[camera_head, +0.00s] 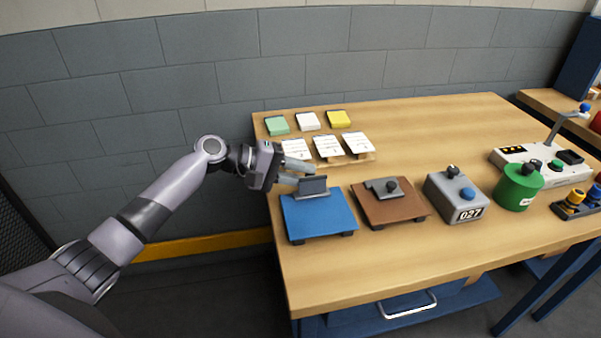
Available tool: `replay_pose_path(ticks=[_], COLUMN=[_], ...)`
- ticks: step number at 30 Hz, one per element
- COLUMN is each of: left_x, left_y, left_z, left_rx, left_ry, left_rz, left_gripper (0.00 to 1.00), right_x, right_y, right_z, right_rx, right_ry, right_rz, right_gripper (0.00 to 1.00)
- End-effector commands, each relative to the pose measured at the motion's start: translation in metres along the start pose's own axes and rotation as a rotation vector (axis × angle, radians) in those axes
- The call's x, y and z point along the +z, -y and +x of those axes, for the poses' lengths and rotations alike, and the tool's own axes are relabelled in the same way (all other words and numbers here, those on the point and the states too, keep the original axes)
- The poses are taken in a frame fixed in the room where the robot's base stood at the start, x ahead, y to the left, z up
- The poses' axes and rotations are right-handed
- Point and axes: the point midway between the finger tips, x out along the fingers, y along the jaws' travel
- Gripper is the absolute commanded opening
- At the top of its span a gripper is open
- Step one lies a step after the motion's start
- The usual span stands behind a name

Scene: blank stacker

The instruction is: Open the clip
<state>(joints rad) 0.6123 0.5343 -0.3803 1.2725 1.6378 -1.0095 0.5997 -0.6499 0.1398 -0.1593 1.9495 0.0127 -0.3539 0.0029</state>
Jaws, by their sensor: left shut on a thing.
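A blue board (318,219) lies on the left part of the wooden table, with a dark grey clip (313,186) at its back edge. The clip's plate stands up, tilted. My left gripper (297,173) reaches in from the left, just behind the clip, with its fingers at the clip's upper left edge. It is shut on the clip; the exact contact is small and partly hidden. A brown board (391,211) to the right has a grey clip plate with a black knob (391,186). My right gripper is not in view.
Papers and green, white and yellow pads (339,118) sit behind the boards. A grey box marked 027 (455,199), a green canister (518,188) and a white control panel (540,166) stand to the right. The table's front strip is clear.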

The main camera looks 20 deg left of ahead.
Motion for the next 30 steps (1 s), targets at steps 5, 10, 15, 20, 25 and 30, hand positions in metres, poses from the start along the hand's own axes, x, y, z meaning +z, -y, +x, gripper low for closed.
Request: replay_pose_path(ticks=[5, 10, 15, 20, 25, 30], left_x=[-0.0022, -0.0031, -0.0033, -0.0032, -0.0032, -0.0032], left_y=[0.0009, 0.0012, 0.0015, 0.0016, 0.0018, 0.0024], left_z=[0.0008, 0.0008, 0.0008, 0.0008, 0.0008, 0.0009], left_rx=[0.001, 0.001, 0.001, 0.001, 0.0, -0.001], left_ry=[0.02, 0.027, 0.029, 0.028, 0.028, 0.028], left_rz=[-0.049, -0.067, -0.07, -0.07, -0.069, -0.069], left_gripper=[0.0, 0.0, 0.0, 0.0, 0.49, 0.49], right_x=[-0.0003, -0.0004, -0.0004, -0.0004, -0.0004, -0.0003], right_y=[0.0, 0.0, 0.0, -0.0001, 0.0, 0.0], right_z=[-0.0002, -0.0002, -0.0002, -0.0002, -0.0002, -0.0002], right_rx=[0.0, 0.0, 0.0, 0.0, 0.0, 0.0], right_ry=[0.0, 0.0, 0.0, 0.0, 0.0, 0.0], right_rz=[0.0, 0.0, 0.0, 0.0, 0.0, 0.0], right_gripper=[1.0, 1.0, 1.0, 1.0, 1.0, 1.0])
